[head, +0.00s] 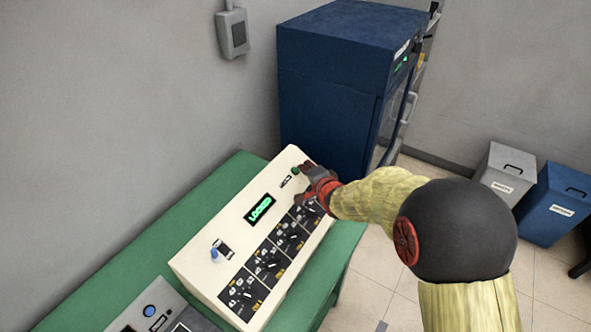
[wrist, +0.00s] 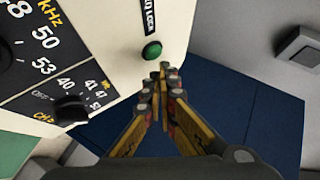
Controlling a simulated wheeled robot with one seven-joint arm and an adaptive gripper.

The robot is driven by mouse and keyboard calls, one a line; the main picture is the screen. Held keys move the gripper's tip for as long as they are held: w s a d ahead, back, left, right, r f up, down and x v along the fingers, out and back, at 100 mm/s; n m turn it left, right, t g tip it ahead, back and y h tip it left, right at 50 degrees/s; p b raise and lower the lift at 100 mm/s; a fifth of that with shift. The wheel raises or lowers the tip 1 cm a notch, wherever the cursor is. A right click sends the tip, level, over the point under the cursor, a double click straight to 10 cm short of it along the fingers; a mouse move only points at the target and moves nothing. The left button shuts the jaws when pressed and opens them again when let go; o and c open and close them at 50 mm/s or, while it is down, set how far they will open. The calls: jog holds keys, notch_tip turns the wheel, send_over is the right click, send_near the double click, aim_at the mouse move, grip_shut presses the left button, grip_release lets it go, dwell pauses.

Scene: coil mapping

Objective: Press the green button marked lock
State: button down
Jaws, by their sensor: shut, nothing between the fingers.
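A cream control box (head: 205,262) stands on a green table, with a green display (head: 260,208) that reads LOCKED. The green button (head: 295,171) is at the box's far end, beside a small black label. In the wrist view the green button (wrist: 152,50) sits below a black label (wrist: 149,14) whose visible part reads LOCK. My gripper (head: 306,172) is shut and empty, right by the button. In the wrist view its fingertips (wrist: 164,70) are just below and right of the button; I cannot tell whether they touch it.
Black dial panels (head: 268,263) line the box's near side, and a blue knob (head: 214,254) is at its left end. A grey device (head: 150,312) sits lower left on the green table (head: 190,215). A blue cabinet (head: 325,90) stands behind. Two bins (head: 553,205) are at right.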

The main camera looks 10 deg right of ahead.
jog(key=r+p, duration=0.1)
jog(key=s+d+r+p, duration=0.1)
jog(key=r+p, duration=0.1)
jog(key=s+r+p, duration=0.1)
jog(key=shift+d+r, duration=0.35)
jog(key=shift+d, duration=0.05)
jog(key=shift+w, duration=0.1)
dwell(0.5)
jog(key=s+d+f+n+g, duration=0.1)
jog(key=s+f, duration=0.1)
jog(key=s+d+f+n+g+h, duration=0.1)
jog(key=s+f+n, duration=0.1)
jog(key=f, duration=0.1)
jog(key=s+f+n+g, duration=0.1)
jog(key=s+f+g, duration=0.1)
jog(key=shift+s+d+f+h, duration=0.25)
jog(key=shift+d+f+h, duration=0.05)
jog(key=shift+d+f, duration=0.1)
jog(key=s+r+n+g+h+b, duration=0.1)
jog(key=s+r+n+g, duration=0.2)
jog(key=s, duration=0.5)
jog(key=s+r+n+g, duration=0.2)
jog(key=s+r+n, duration=0.1)
jog(key=s, duration=0.6)
jog(key=s+a+r+n+t+y+b, duration=0.1)
jog(key=s+a+r+n+b, duration=0.2)
jog(key=s+r, duration=0.9)
jog(key=shift+s+a+r, duration=0.35)
jog(key=shift+s+a, duration=0.7)
